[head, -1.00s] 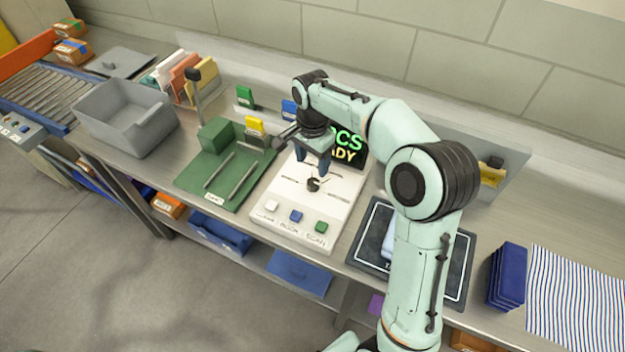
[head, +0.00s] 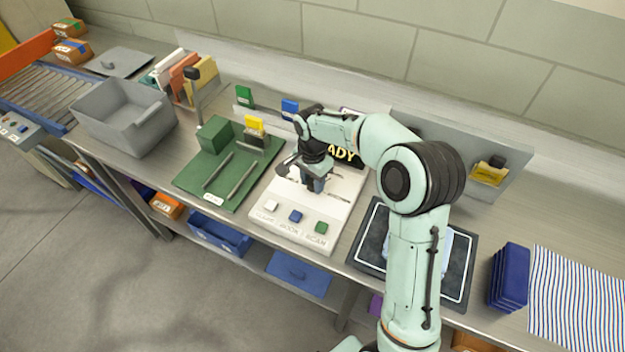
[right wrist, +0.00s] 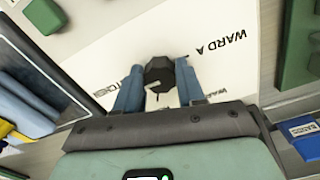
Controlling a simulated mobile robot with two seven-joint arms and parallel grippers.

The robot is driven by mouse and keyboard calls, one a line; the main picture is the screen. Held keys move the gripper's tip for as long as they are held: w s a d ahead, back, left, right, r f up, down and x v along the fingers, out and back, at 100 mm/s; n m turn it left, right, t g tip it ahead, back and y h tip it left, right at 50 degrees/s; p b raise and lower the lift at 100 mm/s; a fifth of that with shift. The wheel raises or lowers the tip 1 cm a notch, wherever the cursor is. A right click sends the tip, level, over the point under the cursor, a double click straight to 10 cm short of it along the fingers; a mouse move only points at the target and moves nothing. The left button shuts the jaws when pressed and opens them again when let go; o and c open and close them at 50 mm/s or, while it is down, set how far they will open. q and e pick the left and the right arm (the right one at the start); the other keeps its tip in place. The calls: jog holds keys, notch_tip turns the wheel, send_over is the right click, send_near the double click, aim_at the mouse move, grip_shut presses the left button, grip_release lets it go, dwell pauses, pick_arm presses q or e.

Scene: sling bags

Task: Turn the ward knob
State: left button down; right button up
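The ward knob (right wrist: 160,73) is a small dark faceted knob on a white panel (head: 270,205) marked with ward labels, "WARD A" among them. A pale pointer mark shows on the knob. My right gripper (head: 316,184) is down at the panel, pointing downward. In the right wrist view its two blue fingers (right wrist: 160,78) stand on either side of the knob and appear to touch it. In the head view the gripper hides the knob. My left gripper is not in view.
White, blue (head: 295,216) and green (head: 321,227) buttons line the panel's front. A green fixture (head: 225,170) is at left, a dark mat (head: 369,250) at right. A grey bin (head: 125,118) stands farther left.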

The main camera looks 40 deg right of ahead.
jog(key=shift+c, duration=0.7)
jog(key=shift+n, duration=0.3)
jog(key=n, duration=0.5)
jog(key=shift+n, duration=0.3)
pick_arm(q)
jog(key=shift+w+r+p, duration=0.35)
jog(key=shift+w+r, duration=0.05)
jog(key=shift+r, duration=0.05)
pick_arm(e)
jog(key=n, duration=0.5)
jog(key=shift+d+n, duration=0.1)
jog(key=shift+n, duration=0.2)
jog(key=o, duration=1.1)
jog(key=shift+c, duration=0.2)
